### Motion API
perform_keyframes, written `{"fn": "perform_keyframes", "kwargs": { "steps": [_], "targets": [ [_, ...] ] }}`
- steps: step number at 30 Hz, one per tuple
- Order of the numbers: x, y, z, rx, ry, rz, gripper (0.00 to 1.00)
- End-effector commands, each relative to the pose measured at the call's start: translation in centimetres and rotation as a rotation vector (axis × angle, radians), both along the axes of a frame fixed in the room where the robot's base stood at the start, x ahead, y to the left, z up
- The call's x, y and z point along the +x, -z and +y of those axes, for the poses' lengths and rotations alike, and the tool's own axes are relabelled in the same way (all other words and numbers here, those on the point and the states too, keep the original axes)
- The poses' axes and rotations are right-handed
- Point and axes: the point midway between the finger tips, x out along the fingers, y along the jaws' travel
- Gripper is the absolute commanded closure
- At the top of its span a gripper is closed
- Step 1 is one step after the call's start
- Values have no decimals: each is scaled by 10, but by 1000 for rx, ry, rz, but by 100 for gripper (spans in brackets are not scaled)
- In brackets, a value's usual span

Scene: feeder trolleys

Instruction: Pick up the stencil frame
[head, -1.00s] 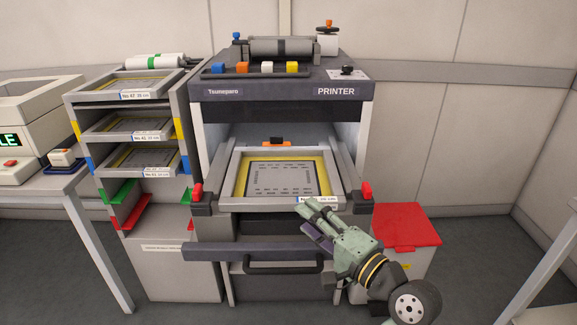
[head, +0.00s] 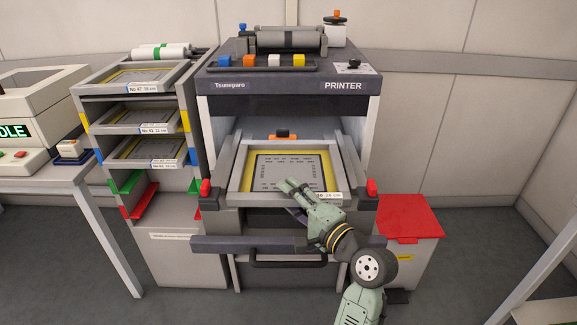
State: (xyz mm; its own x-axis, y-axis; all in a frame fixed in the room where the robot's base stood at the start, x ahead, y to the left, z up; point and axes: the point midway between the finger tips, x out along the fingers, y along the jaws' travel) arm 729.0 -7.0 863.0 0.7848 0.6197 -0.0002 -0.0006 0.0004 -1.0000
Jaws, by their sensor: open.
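A stencil frame (head: 237,183), grey-rimmed with a yellow border and a dark patterned centre, lies flat in the open front of the printer (head: 290,104). A white label is on its front edge, partly covered by my gripper. My gripper (head: 287,186) is open, with its pale green fingers over the front middle of the frame. I cannot tell whether the fingers touch it. Red clamps (head: 372,187) stand at the right and left front corners of the printer's bed.
A rack (head: 187,113) at the left holds several similar frames. A red-lidded bin (head: 408,217) stands right of the printer. A dark bar (head: 225,244) crosses the printer's front below the bed. A table with a device stands far left.

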Motion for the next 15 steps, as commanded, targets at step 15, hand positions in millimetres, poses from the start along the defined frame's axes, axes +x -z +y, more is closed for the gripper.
{"fn": "perform_keyframes", "kwargs": {
  "steps": [15],
  "targets": [
    [2,0,2,-1,0,-1,72]
  ]
}}
